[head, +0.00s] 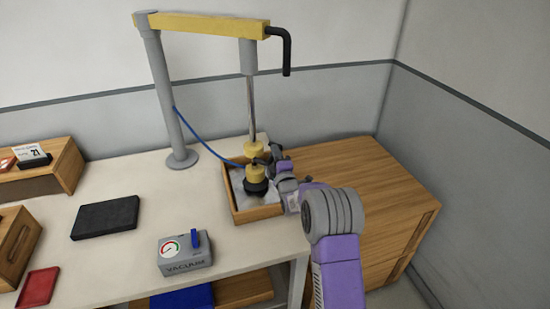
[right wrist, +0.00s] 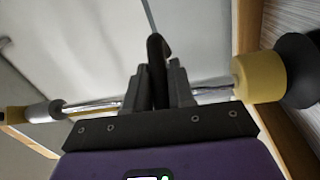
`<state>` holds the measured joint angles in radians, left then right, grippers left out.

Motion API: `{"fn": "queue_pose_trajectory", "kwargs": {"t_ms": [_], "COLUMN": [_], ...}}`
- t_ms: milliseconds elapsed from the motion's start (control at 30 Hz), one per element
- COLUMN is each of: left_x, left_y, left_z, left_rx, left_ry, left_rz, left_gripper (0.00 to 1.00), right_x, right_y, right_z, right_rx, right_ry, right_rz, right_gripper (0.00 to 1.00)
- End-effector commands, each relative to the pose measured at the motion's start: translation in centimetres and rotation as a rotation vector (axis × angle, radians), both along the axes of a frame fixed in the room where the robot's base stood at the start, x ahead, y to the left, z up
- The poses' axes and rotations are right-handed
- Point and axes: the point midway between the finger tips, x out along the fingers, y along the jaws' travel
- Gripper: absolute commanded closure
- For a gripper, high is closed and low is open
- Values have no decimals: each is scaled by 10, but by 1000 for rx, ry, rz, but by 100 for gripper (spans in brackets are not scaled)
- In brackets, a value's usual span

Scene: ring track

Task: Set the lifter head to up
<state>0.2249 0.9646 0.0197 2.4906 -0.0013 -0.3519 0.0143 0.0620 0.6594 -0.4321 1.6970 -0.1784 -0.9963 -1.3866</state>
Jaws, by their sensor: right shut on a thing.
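The lifter has a yellow boom (head: 205,24) on a grey post. A bright rod (head: 251,105) hangs from it down to the yellow lifter head (head: 256,173), with a black cup below. The head is low, inside a wooden box (head: 259,213). My right gripper (head: 270,158) is at the head's right side. In the right wrist view its fingers (right wrist: 160,85) are shut on a black bent handle (right wrist: 156,50), with the yellow head (right wrist: 258,77) to the right. My left gripper is not in view.
A grey vacuum box (head: 185,254) with gauge and blue lever stands at the table's front. A black slab (head: 106,217) lies to its left. A blue hose (head: 205,143) runs from post to head. A wooden cabinet (head: 345,180) stands right of the table.

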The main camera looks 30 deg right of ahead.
Motion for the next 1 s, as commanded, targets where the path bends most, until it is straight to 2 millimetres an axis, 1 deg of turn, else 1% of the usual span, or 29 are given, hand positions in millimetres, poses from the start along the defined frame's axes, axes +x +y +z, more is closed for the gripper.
{"fn": "queue_pose_trajectory", "kwargs": {"t_ms": [33, 167, 300, 400, 533, 700, 800, 1000], "left_x": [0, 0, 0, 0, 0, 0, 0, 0], "left_y": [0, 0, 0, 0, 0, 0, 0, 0], "left_z": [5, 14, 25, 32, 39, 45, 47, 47], "left_rx": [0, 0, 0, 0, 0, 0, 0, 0], "left_ry": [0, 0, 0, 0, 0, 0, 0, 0], "left_rz": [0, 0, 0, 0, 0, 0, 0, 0], "left_gripper": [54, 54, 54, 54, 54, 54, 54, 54], "right_x": [1, 1, 0, 0, 0, 0, 1, 1], "right_y": [0, 0, 0, 0, 0, 0, 0, 0], "right_z": [19, 53, 93, 119, 146, 168, 174, 176], "right_rx": [-2, -3, -3, -4, -2, -3, -3, -3], "right_ry": [-14, -18, -21, -22, -21, -18, -18, -14], "right_rz": [-1, 0, -1, 0, 1, 0, 0, 0], "right_gripper": [100, 100, 100, 100, 100, 100, 100, 100]}}
